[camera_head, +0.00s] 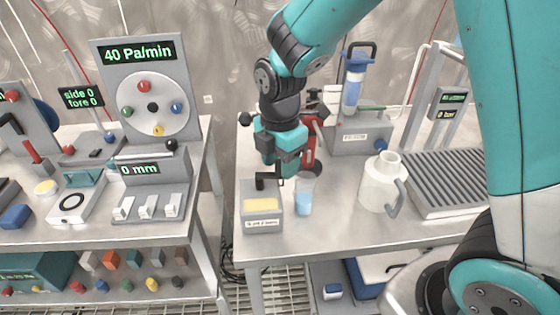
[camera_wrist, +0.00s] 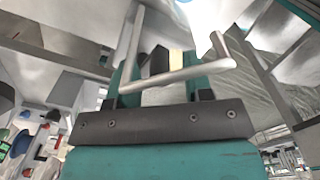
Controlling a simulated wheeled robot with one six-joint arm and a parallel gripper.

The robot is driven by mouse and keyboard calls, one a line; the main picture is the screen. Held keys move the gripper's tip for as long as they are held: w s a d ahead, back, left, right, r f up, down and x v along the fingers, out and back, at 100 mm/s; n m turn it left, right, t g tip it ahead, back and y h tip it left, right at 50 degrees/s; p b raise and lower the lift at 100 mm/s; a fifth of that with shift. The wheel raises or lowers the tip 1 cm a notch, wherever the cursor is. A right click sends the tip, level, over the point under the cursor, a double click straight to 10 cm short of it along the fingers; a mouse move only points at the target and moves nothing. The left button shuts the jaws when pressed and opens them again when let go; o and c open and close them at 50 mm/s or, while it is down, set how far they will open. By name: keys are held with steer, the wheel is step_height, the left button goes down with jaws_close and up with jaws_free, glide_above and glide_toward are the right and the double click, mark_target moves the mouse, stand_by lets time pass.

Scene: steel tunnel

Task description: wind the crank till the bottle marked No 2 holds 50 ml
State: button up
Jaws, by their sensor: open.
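My gripper (camera_head: 286,170) points down over the middle bench, open, with nothing seen between its fingers. In the wrist view its fingers (camera_wrist: 163,78) stand beyond the dark palm bar, with a bent pale metal rod across them. A clear vessel with blue liquid (camera_head: 304,203) stands on the bench just below and right of my gripper. No mark or level on it is readable. A red device with black parts (camera_head: 312,146) stands partly hidden behind my gripper. A black knob (camera_head: 245,119) shows left of my wrist. I cannot tell which part is the crank.
A grey box with a yellow panel (camera_head: 262,222) and a black bent piece stands left of the vessel. A white jug (camera_head: 377,187) and a ribbed tray (camera_head: 450,183) are to the right. A gap separates the left bench (camera_head: 212,180).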

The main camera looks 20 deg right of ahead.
steer(key=shift+c, duration=0.4)
jaws_close()
steer(key=shift+s+m, duration=0.1)
steer(key=shift+m, duration=0.2)
